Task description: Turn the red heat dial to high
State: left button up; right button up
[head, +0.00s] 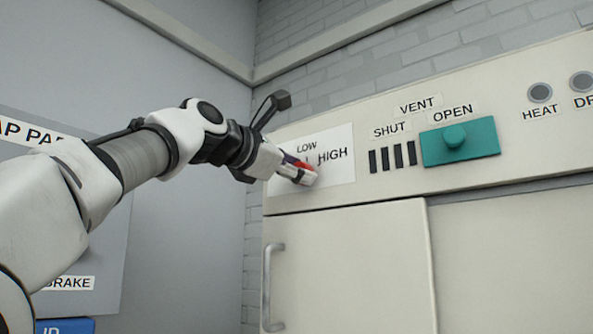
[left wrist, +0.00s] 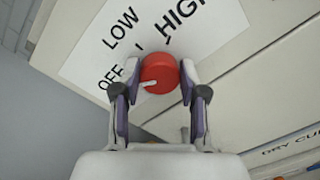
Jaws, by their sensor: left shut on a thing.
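The red heat dial (head: 305,166) sits on a white label plate (head: 340,170) on the cream panel. My left gripper (head: 300,173) reaches it from the left and partly hides it in the head view. In the left wrist view the dial (left wrist: 159,70) is between the two fingertips, and my left gripper (left wrist: 160,80) is shut on it from both sides. The dial's white pointer (left wrist: 149,84) points left in that view, roughly toward the OFF word (left wrist: 111,77), away from LOW (left wrist: 120,28) and HIGH (left wrist: 186,14). My right gripper is not in view.
Right of the dial are dark vent slots (head: 392,157) and a teal vent slider (head: 478,143) at the OPEN side. Round grey HEAT (head: 540,92) and neighbouring lamps are farther right. A cabinet door (head: 350,260) with a metal handle (head: 270,290) is below.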

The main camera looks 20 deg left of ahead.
pick_arm(q)
jog(key=shift+w+f+m, duration=0.1)
jog(key=shift+f+m, duration=0.05)
jog(key=shift+m, duration=0.15)
jog(key=m+y+p, duration=0.1)
jog(key=m, duration=2.1)
jog(key=shift+w+a+p, duration=0.1)
jog(key=shift+p, duration=0.2)
jog(key=shift+m, duration=0.5)
jog(key=o, duration=1.1)
jog(key=shift+o, duration=0.2)
jog(key=shift+w, duration=0.25)
